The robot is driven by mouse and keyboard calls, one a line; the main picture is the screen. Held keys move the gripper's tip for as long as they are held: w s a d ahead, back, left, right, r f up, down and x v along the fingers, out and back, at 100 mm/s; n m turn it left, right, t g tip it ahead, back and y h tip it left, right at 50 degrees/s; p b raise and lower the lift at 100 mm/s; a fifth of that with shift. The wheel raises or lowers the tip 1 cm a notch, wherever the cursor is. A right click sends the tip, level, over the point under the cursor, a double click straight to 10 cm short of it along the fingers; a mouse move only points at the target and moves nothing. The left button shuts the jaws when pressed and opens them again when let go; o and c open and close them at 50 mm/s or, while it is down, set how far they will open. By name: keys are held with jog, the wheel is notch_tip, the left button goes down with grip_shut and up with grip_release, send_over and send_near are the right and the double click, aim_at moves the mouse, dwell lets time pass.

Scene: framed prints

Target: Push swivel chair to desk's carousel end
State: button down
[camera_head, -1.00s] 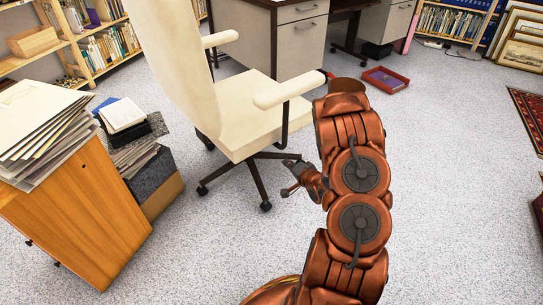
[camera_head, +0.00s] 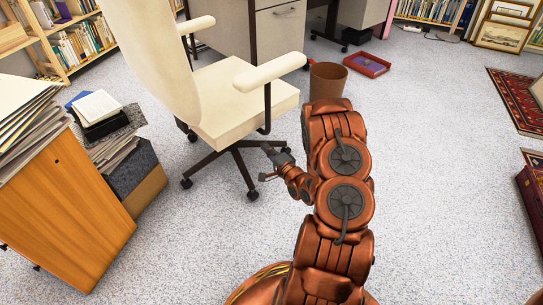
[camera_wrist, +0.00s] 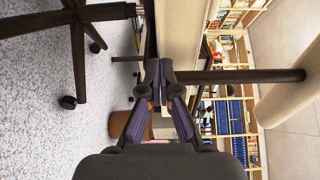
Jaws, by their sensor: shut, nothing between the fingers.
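The cream swivel chair (camera_head: 235,108) stands upright on its dark wheeled base, left of centre in the head view. In the wrist view, sideways, its base (camera_wrist: 78,30) is at the left and its cream armrest (camera_wrist: 283,105) at the right. The grey desk (camera_head: 280,35) stands behind the chair, cut off by the top edge. My gripper (camera_head: 268,160) is shut and empty, low beside the chair's near right side, below seat height. Its fingertips (camera_wrist: 160,75) appear close to the chair's underside; whether they touch is unclear. I cannot make out a carousel.
A brown bin (camera_head: 327,82) stands right of the chair, with a red tray (camera_head: 367,65) beyond it. A wooden cabinet (camera_head: 65,205) and a box of papers (camera_head: 130,170) are at the left. A patterned rug (camera_head: 518,100) lies right. Floor between is clear.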

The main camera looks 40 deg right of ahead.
aim_at(251, 132)
jog(key=w+b, duration=0.2)
jog(key=w, duration=0.6)
jog(key=shift+w+d+b, duration=0.15)
jog(key=shift+d+b, duration=0.2)
jog(key=shift+d, duration=0.05)
